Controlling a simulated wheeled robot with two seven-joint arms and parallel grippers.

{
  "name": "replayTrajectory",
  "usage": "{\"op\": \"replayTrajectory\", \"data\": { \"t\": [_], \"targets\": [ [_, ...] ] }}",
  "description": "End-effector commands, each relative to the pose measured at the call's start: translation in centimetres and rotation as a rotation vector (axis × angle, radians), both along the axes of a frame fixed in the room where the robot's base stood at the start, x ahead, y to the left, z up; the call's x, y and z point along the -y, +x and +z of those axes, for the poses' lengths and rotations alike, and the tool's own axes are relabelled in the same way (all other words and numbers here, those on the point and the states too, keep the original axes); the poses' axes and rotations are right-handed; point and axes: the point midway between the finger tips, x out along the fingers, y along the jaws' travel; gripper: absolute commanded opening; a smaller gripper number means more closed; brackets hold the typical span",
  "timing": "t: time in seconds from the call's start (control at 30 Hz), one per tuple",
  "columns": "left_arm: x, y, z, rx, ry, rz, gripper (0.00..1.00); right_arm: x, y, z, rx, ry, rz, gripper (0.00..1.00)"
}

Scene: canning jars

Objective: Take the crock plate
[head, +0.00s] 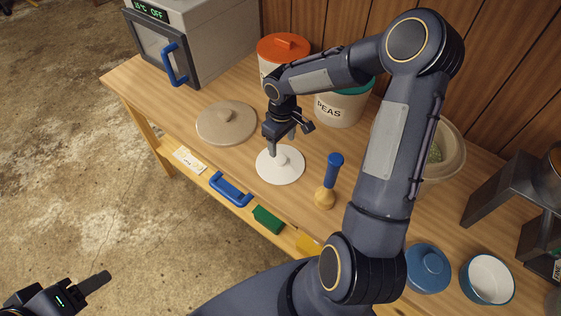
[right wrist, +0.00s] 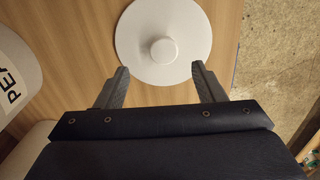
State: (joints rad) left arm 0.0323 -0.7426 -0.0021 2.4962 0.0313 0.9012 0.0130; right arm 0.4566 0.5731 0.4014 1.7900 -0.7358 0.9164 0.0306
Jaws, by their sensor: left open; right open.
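A white round plate with a central knob, which I take for the crock plate (head: 281,170), lies flat on the wooden bench near its front edge. It also shows in the right wrist view (right wrist: 162,22). My right gripper (head: 285,143) is open over it, fingers pointing down. In the right wrist view its fingertips (right wrist: 160,70) reach the plate's near rim in the picture, with the knob beyond, between their lines. I cannot tell whether they touch it. My left gripper (head: 88,288) is open, away from the bench at bottom left, partly cut off.
A beige knobbed lid (head: 226,124) lies left of the plate; a blue-handled wooden tool (head: 328,185) stands to its right. Behind are an orange-lidded canister (head: 284,48) and the PEAS canister (head: 340,107). A beige crock (head: 450,150) with green contents is partly behind my right arm.

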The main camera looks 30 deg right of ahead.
Motion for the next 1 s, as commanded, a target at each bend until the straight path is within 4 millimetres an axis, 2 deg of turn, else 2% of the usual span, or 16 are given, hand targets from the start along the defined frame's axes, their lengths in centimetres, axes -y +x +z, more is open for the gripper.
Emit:
{"op": "replayTrajectory", "data": {
  "t": [0.5, 0.8, 1.0],
  "targets": [
    [0.0, 0.0, 1.5, 0.000, 0.000, 0.000, 0.55, -0.6, -0.1, -6.6, -0.003, 0.002, 0.000, 0.63],
    [0.0, 0.0, 1.5, 0.000, 0.000, 0.000, 0.55, -0.5, 0.0, -7.1, 0.000, 0.001, -0.001, 0.63],
    [0.0, 0.0, 1.5, 0.000, 0.000, 0.000, 0.55, -0.5, 0.0, -7.1, 0.000, 0.001, -0.001, 0.37]
  ]
}}
